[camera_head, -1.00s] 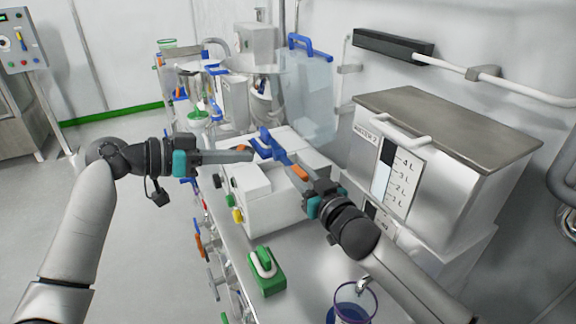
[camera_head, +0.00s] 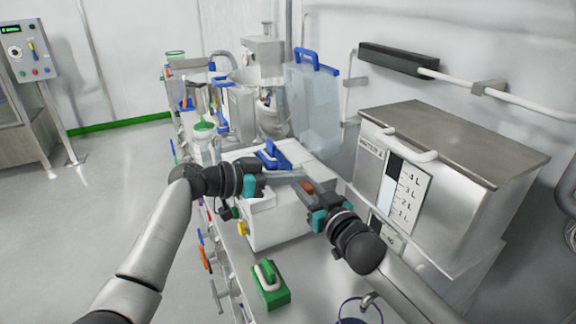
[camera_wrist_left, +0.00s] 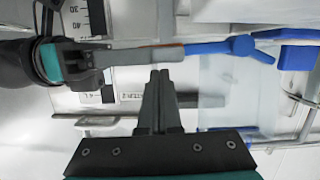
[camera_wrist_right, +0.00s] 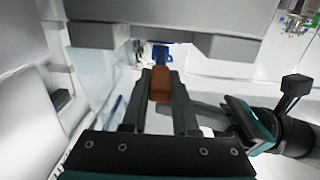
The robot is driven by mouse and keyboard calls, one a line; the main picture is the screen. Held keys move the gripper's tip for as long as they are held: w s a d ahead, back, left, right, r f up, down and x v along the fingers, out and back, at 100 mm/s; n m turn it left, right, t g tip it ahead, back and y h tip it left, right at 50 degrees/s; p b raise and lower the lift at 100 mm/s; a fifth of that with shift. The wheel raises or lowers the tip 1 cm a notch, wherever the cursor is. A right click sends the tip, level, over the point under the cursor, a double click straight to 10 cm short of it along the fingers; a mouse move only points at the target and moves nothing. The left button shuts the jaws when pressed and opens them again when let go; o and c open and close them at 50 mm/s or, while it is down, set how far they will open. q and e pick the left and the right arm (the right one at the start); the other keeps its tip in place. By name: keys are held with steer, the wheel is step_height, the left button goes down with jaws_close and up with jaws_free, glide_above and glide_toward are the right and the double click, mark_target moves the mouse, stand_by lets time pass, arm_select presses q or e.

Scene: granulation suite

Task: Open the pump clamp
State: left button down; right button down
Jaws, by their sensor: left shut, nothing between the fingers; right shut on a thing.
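The pump (camera_head: 280,225) is a white box on the bench in the head view, with a blue clamp (camera_head: 272,155) on top. The clamp's lever is blue with an orange grip (camera_wrist_right: 160,84). My right gripper (camera_head: 307,187) is shut on the orange grip; the right wrist view shows the grip between its fingers. In the left wrist view the blue lever (camera_wrist_left: 215,47) runs from the right gripper's fingertips towards a blue block (camera_wrist_left: 297,50). My left gripper (camera_head: 298,177) is shut and empty, its tips close to the right gripper's fingers. The arms partly hide the pump's top.
A steel water tank (camera_head: 455,150) with a level scale stands right of the pump. A green block with a handle (camera_head: 270,285) lies on the bench in front. A clear panel with a blue handle (camera_head: 314,95) and steel vessels stand behind. Floor is free at left.

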arm_select(q)
steer(key=shift+f, duration=0.25)
arm_select(e)
steer(key=shift+r, duration=0.15)
